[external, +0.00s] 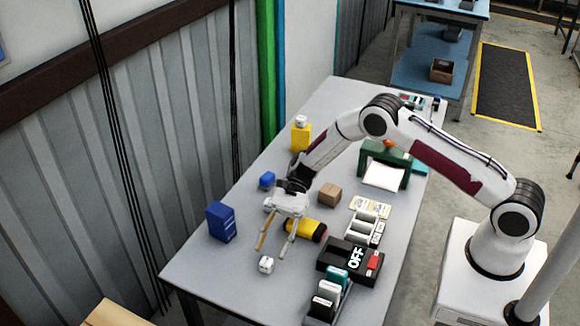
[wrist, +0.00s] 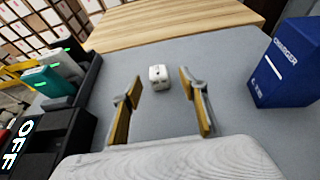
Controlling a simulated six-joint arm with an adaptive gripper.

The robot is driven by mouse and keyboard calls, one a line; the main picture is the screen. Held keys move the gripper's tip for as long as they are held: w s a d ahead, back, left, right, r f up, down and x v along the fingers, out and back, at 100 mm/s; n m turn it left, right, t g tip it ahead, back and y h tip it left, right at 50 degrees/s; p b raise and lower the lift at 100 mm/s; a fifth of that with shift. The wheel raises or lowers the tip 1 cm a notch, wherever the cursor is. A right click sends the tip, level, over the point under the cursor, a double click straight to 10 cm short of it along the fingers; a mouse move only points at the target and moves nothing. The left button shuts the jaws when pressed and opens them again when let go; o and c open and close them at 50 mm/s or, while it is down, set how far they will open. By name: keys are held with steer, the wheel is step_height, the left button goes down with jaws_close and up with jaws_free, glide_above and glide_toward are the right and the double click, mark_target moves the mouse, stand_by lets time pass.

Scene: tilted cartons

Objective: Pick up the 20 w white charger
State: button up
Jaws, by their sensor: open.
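The white charger (external: 266,264) is a small white cube on the grey table, near its front left part in the external view. In the wrist view the charger (wrist: 158,78) stands upright and alone, beyond the fingertips and roughly centred between them. My gripper (external: 270,247) is open and empty, pointing down toward the charger. In the wrist view its two yellow-padded fingers (wrist: 158,92) are spread wide, one to each side of the charger, not touching it. A rating label cannot be read on the charger.
A blue charger box (external: 221,222) stands left of my gripper. A black tray with upright chargers (external: 326,295) and a black OFF box (external: 350,262) are to the right. The table around the charger is clear.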

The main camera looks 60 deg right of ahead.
mark_target(266, 261)
stand_by(0.3)
steer(key=shift+x, duration=2.6)
steer(key=shift+s+f, duration=0.15)
steer(key=shift+f, duration=0.05)
steer(key=shift+c, duration=0.4)
steer(key=c, duration=1.1)
